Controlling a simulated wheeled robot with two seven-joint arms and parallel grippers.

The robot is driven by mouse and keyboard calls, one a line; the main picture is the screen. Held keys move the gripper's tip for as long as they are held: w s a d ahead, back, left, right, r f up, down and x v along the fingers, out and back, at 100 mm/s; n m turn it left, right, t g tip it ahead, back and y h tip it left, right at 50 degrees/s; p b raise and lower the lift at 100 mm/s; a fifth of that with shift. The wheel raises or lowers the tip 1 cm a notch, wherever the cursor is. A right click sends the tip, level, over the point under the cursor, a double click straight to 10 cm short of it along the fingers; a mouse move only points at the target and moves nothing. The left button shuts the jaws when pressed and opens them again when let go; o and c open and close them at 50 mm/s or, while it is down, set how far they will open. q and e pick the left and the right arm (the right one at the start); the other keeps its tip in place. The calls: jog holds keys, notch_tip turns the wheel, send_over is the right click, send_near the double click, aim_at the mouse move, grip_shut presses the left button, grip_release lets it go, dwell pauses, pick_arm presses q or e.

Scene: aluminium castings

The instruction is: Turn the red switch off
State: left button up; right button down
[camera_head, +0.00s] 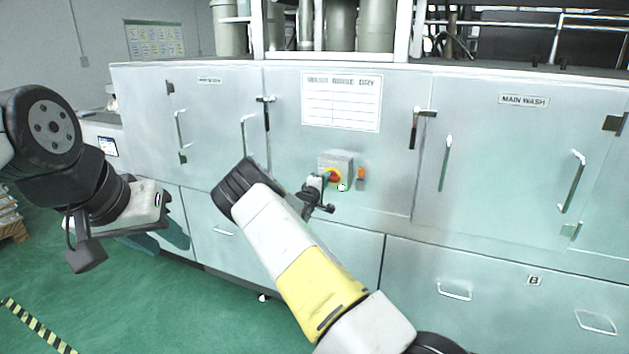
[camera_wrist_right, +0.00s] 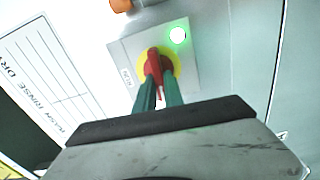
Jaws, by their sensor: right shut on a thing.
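The red switch (camera_wrist_right: 152,62) is a rotary knob on a yellow disc, set on a small grey box on the machine's front. In the head view the red switch (camera_head: 333,176) is partly hidden by my right gripper (camera_head: 322,180). In the wrist view the two green fingers of my right gripper (camera_wrist_right: 158,84) are shut on the knob, one on each side. A lit green lamp (camera_wrist_right: 178,35) is beside the knob on the same box. My left gripper (camera_head: 165,240) hangs at the left, in front of the machine, with its green fingers apart and empty.
The grey washing machine (camera_head: 225,190) fills the middle and right, with several door handles sticking out. An orange part (camera_head: 361,174) is right of the switch box. A white chart (camera_head: 342,102) is above it.

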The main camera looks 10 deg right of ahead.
jog(key=shift+a+f+n, duration=0.1)
jog(key=shift+n, duration=0.4)
jog(key=c, duration=1.4)
grip_release()
jog(key=shift+c, duration=0.2)
jog(key=v, duration=0.7)
jog(key=shift+s+a, duration=0.2)
jog(key=shift+s, duration=0.15)
